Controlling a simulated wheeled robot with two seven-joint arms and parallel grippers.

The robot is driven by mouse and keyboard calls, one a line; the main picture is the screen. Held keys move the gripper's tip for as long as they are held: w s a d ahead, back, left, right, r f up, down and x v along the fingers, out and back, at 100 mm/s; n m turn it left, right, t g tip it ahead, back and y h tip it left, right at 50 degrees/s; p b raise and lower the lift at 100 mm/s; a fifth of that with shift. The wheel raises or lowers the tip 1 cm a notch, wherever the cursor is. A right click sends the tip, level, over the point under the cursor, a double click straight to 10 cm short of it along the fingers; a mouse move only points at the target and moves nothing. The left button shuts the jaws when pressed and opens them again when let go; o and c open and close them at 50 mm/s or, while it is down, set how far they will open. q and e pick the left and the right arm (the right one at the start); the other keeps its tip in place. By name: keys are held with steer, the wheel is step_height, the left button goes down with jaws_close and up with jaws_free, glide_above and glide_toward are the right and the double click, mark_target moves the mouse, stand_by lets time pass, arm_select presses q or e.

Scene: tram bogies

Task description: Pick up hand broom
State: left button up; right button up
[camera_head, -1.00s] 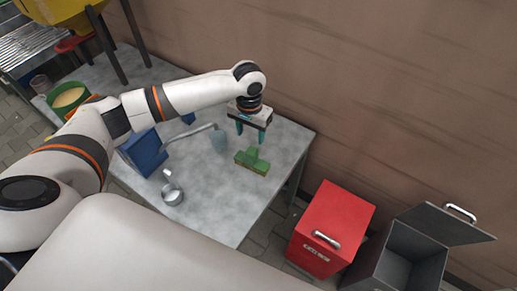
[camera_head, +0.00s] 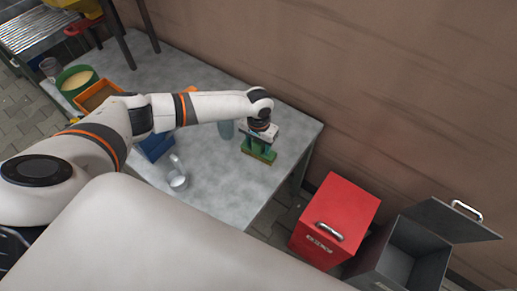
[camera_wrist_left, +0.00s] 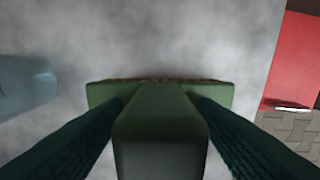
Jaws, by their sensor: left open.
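The hand broom (camera_head: 262,156) is green with a thin brownish bristle edge. It lies near the right end of the grey table. My left gripper (camera_head: 259,146) is right over it, pointing down. In the left wrist view the broom's green handle (camera_wrist_left: 160,130) stands between the two dark teal fingers (camera_wrist_left: 160,140), with its wider head (camera_wrist_left: 104,93) behind. The fingers are open, one on each side of the handle; whether they touch it I cannot tell. The gripper hides part of the broom in the head view. My right gripper is not in view.
On the table (camera_head: 235,187) are a metal cup (camera_head: 177,181), a blue box (camera_head: 156,146), a blue-grey object (camera_head: 226,130), an orange tray (camera_head: 99,95) and a green bowl (camera_head: 76,80). A red box (camera_head: 336,220) and an open grey bin (camera_head: 402,258) stand right of the table.

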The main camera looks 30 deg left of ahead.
arm_select(q)
steer(key=c, duration=1.1)
steer(key=shift+r, duration=0.15)
step_height(320, 180, up, 10)
steer(key=shift+f+p, duration=0.1)
steer(key=shift+p, duration=0.25)
